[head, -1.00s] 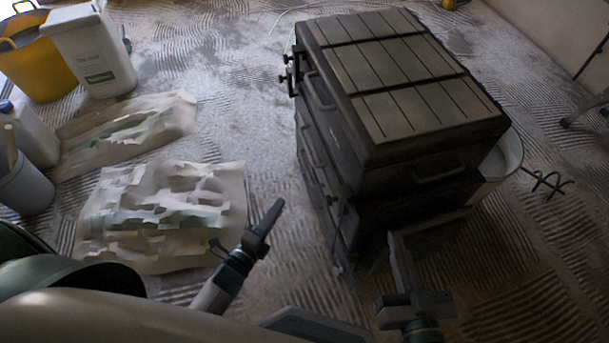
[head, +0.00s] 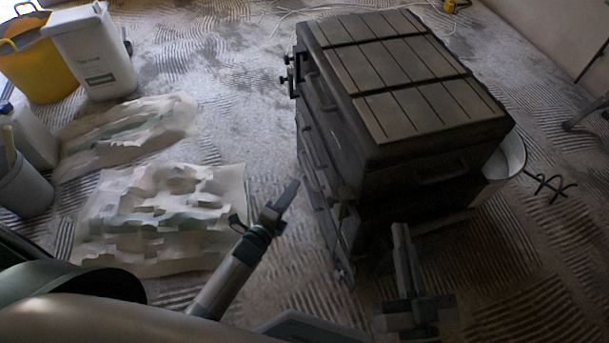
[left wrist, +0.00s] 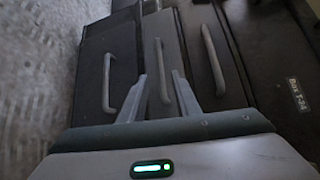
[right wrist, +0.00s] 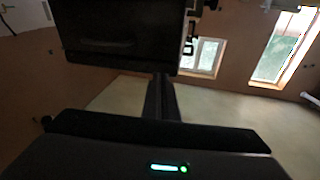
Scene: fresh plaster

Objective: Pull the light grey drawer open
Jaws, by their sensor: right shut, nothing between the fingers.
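A dark chest (head: 420,150) stands on the floor, with a stack of drawers on its left side. In the left wrist view three drawer fronts show, each with a bar handle: left (left wrist: 107,85), middle (left wrist: 161,70) and right (left wrist: 213,60). In the dim light the middle front (left wrist: 167,30) looks a little lighter grey, but I cannot be sure of its colour. My left gripper (head: 291,188) is open, its fingers (left wrist: 160,98) on either side of the middle handle's line; contact is unclear. My right gripper (head: 398,228) is shut and empty before the chest's near end.
Crumpled sheets (head: 165,215) lie left of my left gripper. A yellow tub (head: 45,70), a white bucket (head: 95,55) and a grey pail (head: 25,190) stand further left. A white tub (head: 510,160) stands behind the chest's right side.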

